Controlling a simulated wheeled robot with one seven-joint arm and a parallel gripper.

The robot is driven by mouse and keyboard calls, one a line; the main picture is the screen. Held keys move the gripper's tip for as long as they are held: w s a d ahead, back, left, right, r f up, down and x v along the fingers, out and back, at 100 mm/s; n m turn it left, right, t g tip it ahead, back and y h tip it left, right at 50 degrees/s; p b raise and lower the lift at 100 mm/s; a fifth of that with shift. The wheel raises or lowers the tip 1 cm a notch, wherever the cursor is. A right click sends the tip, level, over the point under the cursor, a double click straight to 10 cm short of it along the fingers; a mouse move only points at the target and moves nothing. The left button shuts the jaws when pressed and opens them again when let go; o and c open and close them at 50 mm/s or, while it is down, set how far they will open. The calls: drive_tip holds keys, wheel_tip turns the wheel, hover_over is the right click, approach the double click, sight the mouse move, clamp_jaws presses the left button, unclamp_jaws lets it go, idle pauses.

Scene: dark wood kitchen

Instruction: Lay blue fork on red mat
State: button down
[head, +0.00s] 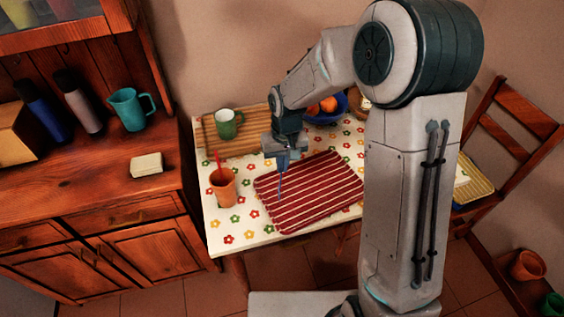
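The red mat (333,197) with pale stripes lies flat on the flowered tablecloth in the head view. My gripper (283,161) points down over the mat's left part. It is shut on a thin blue thing, which looks like the blue fork (281,186). The fork hangs upright below the fingers, in front of the mat in the picture. Its top end is hidden between the fingers. I cannot tell whether its lower end touches the mat.
An orange cup (223,190) with a red utensil (218,161) in it stands left of the mat. A blue bowl of oranges (341,104) stands at the back right. The mat's surface looks clear.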

drive_tip(key=shift+f, duration=0.2)
drive_tip(key=c, duration=1.7)
unclamp_jaws()
drive_tip(key=shift+r, duration=0.1)
wheel_tip(320, 180, up, 12)
drive_tip(key=s+d+r+m+t, duration=0.1)
drive_tip(key=s+d, duration=0.3)
drive_tip(key=s, duration=0.2)
drive_tip(key=s+d+m+t, duration=0.1)
drive_tip(key=s+d, duration=0.4)
drive_tip(key=s, duration=0.1)
drive_tip(key=s+d+r+m+t, duration=0.1)
drive_tip(key=s+d, duration=0.4)
drive_tip(key=s, duration=0.2)
drive_tip(key=shift+d+r+h+b, duration=0.2)
drive_tip(key=shift+r+h+b, duration=0.1)
drive_tip(key=shift+r+h, duration=0.1)
